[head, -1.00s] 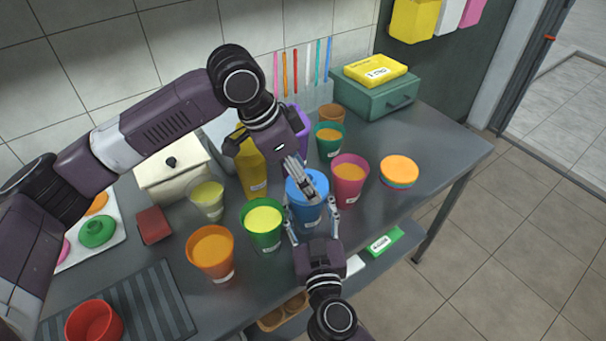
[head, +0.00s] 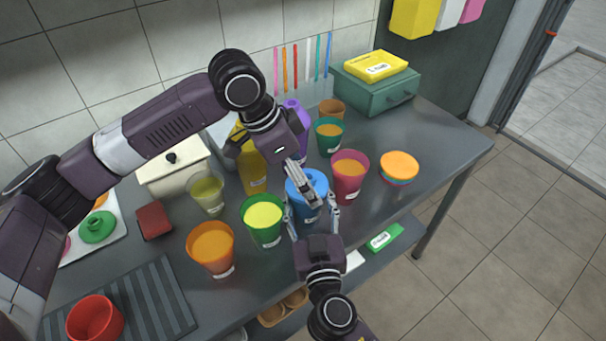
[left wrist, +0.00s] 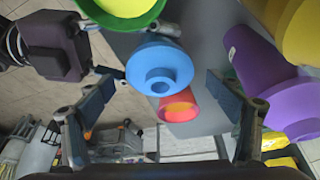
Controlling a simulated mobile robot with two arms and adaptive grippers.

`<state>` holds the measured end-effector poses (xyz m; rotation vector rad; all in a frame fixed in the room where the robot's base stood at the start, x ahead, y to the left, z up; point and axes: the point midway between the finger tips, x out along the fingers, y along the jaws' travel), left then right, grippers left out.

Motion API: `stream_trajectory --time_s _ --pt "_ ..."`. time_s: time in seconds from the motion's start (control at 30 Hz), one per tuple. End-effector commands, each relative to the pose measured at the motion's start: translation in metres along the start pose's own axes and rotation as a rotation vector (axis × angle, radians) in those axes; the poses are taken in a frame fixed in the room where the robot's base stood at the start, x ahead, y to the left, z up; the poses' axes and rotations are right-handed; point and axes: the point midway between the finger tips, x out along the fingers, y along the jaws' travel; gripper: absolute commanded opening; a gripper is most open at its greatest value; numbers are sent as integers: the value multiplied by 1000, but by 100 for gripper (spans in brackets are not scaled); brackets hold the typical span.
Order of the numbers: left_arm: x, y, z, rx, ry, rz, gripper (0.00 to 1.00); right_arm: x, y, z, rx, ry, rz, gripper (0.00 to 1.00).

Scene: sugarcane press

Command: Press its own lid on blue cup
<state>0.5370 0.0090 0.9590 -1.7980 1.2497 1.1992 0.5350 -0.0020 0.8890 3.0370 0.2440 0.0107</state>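The blue cup (head: 309,213) stands upright on the metal table with the blue lid (head: 318,181) over its mouth. My left gripper (head: 301,188) is above the lid. Its fingers (left wrist: 158,100) are wide apart and empty in the left wrist view, with the lid between them but not touched. My right gripper (head: 312,212) has a finger against each side of the blue cup, from the front.
Close around stand a green cup (head: 263,232), an orange cup (head: 211,257), a pink cup (head: 348,186) and a yellow container (head: 252,172). A purple container (head: 302,140) is behind. A lid stack (head: 399,166) lies right.

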Motion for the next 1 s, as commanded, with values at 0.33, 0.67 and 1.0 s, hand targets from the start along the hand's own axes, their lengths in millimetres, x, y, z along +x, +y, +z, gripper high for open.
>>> stream_trajectory --time_s 0.33,0.67,1.0 --pt "-12 -1 0 0 1 -2 85 0 0 0 -1 -1 1 10" --pt "-80 -1 -1 0 2 -3 85 0 0 1 -1 -1 1 10" --pt "-119 0 0 -1 1 -1 85 0 0 1 -1 -1 1 10"
